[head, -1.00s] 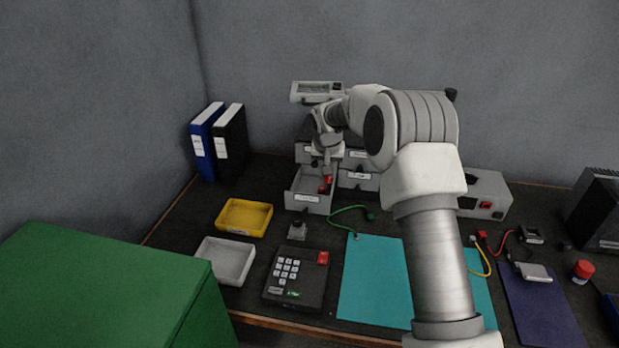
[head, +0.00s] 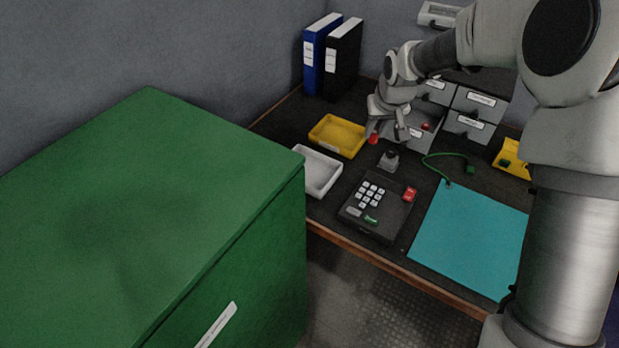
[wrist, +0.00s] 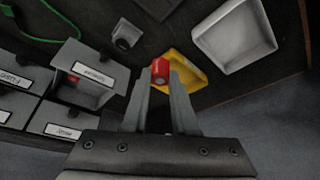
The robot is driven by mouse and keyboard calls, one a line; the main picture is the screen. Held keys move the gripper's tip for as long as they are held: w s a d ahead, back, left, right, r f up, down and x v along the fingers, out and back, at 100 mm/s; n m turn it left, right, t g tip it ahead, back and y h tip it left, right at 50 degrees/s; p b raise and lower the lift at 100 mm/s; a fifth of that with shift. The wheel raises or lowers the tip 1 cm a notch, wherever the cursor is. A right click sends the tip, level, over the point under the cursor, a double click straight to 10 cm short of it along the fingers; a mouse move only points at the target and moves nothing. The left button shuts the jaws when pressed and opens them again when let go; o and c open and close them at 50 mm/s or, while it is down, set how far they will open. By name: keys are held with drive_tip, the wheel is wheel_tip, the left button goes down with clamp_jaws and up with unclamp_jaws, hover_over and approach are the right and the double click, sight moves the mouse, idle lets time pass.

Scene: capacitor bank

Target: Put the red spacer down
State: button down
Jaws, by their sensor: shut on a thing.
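The red spacer (wrist: 160,70) is held between the fingertips of my gripper (wrist: 160,84) in the wrist view. In the head view the red spacer (head: 373,138) shows at the tip of my gripper (head: 388,128), above the bench between the yellow tray (head: 350,152) and the open drawer (head: 408,142). In the wrist view the yellow tray (wrist: 190,72) lies partly behind the spacer. Another red piece (head: 426,126) is inside the open drawer.
A white tray (head: 334,178) sits in front of the yellow one. A keypad box (head: 375,222), a small grey knob block (head: 388,161) and a teal mat (head: 468,240) lie nearby. A large green cabinet (head: 170,200) fills the left. Binders (head: 340,60) stand behind.

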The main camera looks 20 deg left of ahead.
drive_tip(key=s+a+f+n, duration=0.1)
drive_tip(key=s+a+n, duration=0.1)
drive_tip(key=s+a, duration=0.2)
drive_tip(key=b, duration=0.3)
hover_over(308, 170)
drive_tip(key=s+d, duration=0.1)
drive_tip(key=s, duration=0.1)
drive_tip(key=shift+y, duration=0.3)
drive_tip(key=f, duration=0.7)
drive_tip(key=shift+w, duration=0.2)
drive_tip(key=shift+f+b, duration=0.55)
drive_tip(key=shift+f, duration=1.4)
drive_tip(key=shift+f, duration=0.1)
drive_tip(key=shift+f, duration=0.15)
drive_tip(key=c, duration=0.7)
unclamp_jaws()
